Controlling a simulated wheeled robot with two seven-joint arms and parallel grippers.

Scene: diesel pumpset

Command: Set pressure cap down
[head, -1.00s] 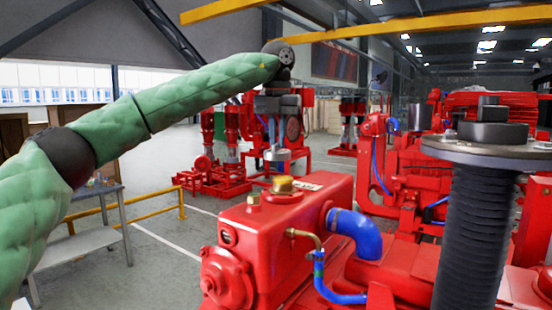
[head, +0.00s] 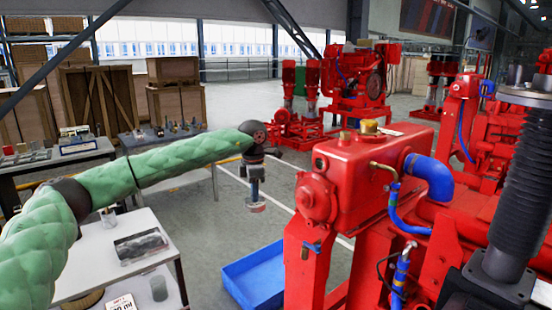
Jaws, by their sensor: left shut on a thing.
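My left gripper (head: 256,203) hangs pointing down from the green-sleeved arm, left of the red engine tank (head: 375,165) and above open floor. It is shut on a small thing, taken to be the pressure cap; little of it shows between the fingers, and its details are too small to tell. A brass fitting (head: 369,127) stands on top of the red tank, apart from the gripper. My right gripper is not in view.
A blue bin (head: 245,270) lies on the floor between table and engine. A bench with small parts stands behind the arm.

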